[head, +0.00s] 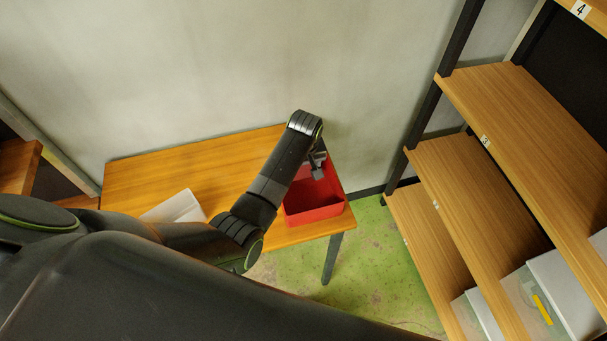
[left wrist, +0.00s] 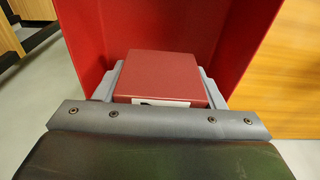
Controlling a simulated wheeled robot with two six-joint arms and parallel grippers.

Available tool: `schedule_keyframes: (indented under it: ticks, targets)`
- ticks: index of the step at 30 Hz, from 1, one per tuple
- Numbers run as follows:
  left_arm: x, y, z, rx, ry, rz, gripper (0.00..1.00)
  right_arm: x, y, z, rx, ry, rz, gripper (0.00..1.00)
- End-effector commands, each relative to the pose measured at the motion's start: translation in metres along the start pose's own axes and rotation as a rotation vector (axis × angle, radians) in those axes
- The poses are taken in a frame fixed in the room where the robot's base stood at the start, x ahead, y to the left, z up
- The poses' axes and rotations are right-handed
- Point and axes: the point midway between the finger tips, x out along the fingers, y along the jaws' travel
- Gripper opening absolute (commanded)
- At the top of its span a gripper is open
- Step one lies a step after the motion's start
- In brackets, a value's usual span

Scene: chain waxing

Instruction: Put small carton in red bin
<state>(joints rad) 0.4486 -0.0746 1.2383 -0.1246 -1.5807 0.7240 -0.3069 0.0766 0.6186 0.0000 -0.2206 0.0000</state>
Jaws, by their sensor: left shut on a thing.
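The red bin (head: 318,205) stands on the right end of the wooden table in the head view. Its red wall (left wrist: 235,40) fills the upper middle of the left wrist view. My left gripper (head: 316,168) is over the bin. In the left wrist view, my left gripper (left wrist: 160,82) is shut on a small dark red carton (left wrist: 162,75) with a pale label at its near edge. The carton appears within the bin's opening; whether it touches the floor of the bin cannot be told. The carton is not clear in the head view. My right gripper is not in view.
A white container (head: 176,208) sits on the wooden table (head: 150,178), left of the bin and partly behind my arm. Wooden shelves (head: 450,170) stand on the right, with boxes on the lower levels. Green floor (head: 370,265) lies between table and shelves.

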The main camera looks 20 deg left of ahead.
Motion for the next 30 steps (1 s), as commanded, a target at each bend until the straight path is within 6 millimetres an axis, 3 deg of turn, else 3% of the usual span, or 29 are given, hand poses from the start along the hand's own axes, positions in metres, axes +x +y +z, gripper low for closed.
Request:
schedule_keyframes:
  ticks: [9,23,24,28,30]
  targets:
    - [0.036,-0.001,0.005,0.000,-0.002,-0.002,0.41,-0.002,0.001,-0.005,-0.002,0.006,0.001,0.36]
    - [0.044,-0.001,0.006,0.000,-0.001,-0.001,0.41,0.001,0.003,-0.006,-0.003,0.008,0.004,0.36]
    - [0.043,0.000,0.006,0.000,-0.001,0.000,0.69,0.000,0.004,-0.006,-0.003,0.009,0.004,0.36]
    - [0.043,-0.001,0.006,0.000,-0.001,-0.001,0.85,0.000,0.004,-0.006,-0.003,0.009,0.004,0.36]
    - [0.043,-0.001,0.006,0.000,-0.001,-0.001,0.85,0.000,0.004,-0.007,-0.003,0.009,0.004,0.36]
